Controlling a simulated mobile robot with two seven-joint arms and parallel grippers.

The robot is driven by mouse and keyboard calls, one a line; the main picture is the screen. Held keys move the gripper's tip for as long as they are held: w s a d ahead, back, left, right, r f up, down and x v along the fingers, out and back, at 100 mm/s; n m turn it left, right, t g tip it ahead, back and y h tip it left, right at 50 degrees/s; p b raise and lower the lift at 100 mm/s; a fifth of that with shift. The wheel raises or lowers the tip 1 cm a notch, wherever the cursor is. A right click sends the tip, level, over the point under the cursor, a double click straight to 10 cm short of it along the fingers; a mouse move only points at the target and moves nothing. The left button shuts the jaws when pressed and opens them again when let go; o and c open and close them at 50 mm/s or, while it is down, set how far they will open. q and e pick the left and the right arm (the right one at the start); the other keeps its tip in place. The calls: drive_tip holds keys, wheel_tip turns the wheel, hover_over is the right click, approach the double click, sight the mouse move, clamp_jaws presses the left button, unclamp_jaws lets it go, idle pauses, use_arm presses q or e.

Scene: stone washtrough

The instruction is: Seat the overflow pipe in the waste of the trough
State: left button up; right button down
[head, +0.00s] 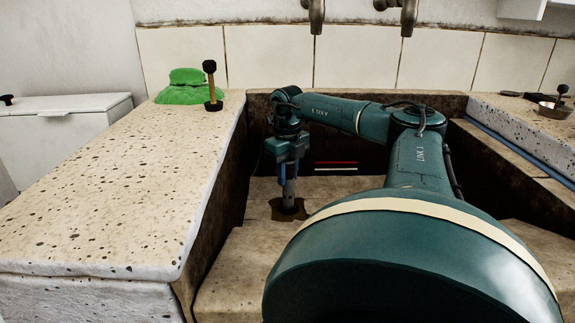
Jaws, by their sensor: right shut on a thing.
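My right gripper (287,168) is down inside the stone trough (245,240), pointing at its floor. It is shut on the overflow pipe (288,190), a short grey upright tube below the fingers. The pipe's lower end meets a dark brown patch (290,211) on the trough floor, where the waste appears to be. The waste opening itself is hidden, so I cannot tell whether the pipe is in it, on it or just above it. The pipe looks about vertical. My left gripper is not in view.
A speckled stone slab (120,190) flanks the trough on the left, with a green cloth (183,88) and a black-headed wooden-handled tool (211,85) at its back. Two taps (315,14) hang above. A small pan (555,110) sits on the right ledge. My right arm covers much of the trough.

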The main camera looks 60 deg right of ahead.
drive_tip(key=shift+f, duration=0.65)
drive_tip(key=shift+c, duration=1.2)
unclamp_jaws()
